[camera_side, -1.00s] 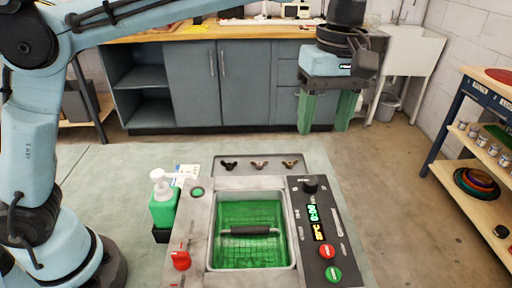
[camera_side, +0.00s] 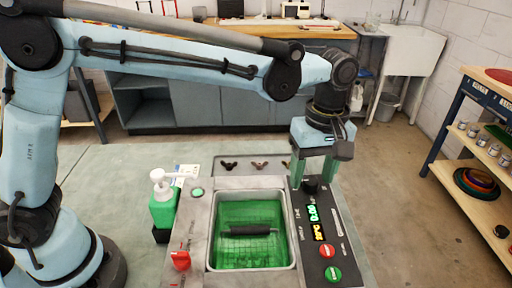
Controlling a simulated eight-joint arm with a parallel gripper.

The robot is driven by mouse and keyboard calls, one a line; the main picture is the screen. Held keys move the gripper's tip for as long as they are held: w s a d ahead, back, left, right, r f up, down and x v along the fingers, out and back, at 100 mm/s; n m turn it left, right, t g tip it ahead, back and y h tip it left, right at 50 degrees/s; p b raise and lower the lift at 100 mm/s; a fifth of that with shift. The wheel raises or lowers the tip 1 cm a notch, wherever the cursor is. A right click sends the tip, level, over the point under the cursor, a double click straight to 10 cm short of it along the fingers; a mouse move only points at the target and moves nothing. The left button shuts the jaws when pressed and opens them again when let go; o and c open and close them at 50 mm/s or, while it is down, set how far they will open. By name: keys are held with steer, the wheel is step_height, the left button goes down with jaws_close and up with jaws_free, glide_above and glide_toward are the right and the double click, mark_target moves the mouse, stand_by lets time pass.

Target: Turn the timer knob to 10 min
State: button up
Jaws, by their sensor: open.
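The black timer knob (camera_side: 311,186) sits at the far end of the dark control panel (camera_side: 343,251) on the bench machine. Below it a green display (camera_side: 313,213) appears to read 0:00, and an orange display (camera_side: 318,232) sits under that. My gripper (camera_side: 313,182) points down over the knob. Its two green fingers are open, one on each side of the knob in this view. I cannot tell whether either finger touches it. The knob's pointer is too small to read.
A basin of green liquid (camera_side: 240,255) with a dark-handled basket fills the machine's middle. A red knob (camera_side: 181,261) is at its left, and red (camera_side: 327,251) and green (camera_side: 333,274) buttons are on the panel. A green pump bottle (camera_side: 163,205) stands left.

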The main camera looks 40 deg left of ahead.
steer(key=shift+f, duration=0.3)
steer(key=shift+c, duration=0.4)
steer(key=c, duration=1)
